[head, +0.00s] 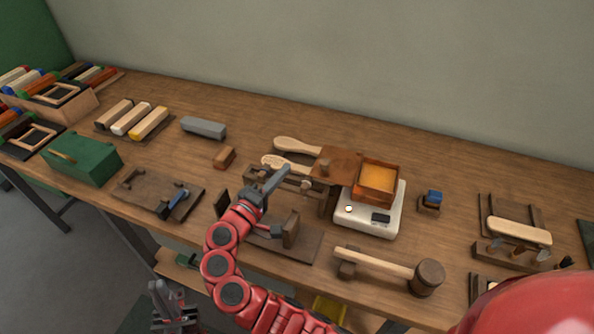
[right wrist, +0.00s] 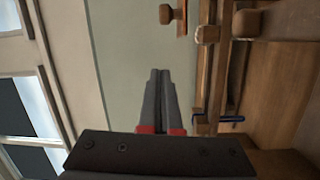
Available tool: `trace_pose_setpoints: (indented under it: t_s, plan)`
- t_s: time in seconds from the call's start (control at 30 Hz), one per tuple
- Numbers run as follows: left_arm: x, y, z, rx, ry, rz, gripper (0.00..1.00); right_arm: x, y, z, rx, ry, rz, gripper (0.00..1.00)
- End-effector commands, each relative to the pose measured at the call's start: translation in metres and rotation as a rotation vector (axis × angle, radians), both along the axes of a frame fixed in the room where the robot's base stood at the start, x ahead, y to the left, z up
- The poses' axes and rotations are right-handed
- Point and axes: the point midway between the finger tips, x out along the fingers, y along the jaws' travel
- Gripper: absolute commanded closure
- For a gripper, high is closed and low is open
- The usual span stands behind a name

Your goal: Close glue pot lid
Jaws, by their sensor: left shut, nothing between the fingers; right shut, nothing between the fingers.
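The glue pot (head: 361,194) is a square brown box with amber glue (head: 379,178) showing, standing on a white scale (head: 370,222). Its brown lid (head: 343,160) is open, swung out to the left of the pot. My right gripper (head: 283,177) is shut and empty, left of the lid and apart from it, above the wooden fixture. In the right wrist view its fingers (right wrist: 158,100) are together; a round wooden knob (right wrist: 167,14) shows beyond them, and I cannot tell whether it is the lid's. My left gripper (head: 168,312) is low at the lower left, below the table's front edge, shut and empty.
Two wooden brush handles (head: 296,145) lie behind the right gripper. A mallet (head: 375,262) lies in front of the scale, and a small blue-topped block (head: 431,200) stands right of it. A wooden fixture (head: 300,243) is beneath my right arm. Bare table lies behind the pot.

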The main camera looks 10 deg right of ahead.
Motion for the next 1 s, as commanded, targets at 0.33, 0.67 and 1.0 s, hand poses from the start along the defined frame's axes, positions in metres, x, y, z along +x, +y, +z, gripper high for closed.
trace_pose_setpoints:
  t_s: [0.33,0.67,1.0]
  plan:
    - [0.000,0.000,0.017,0.000,0.000,0.000,1.00,0.045,-0.051,0.007,0.000,0.001,-0.006,1.00]
    - [0.000,0.000,0.033,0.000,-0.001,0.000,1.00,0.039,-0.077,0.004,-0.001,0.001,0.000,1.00]
    - [0.000,0.000,0.036,0.000,0.000,0.000,1.00,0.025,-0.082,0.000,0.001,-0.001,-0.001,1.00]
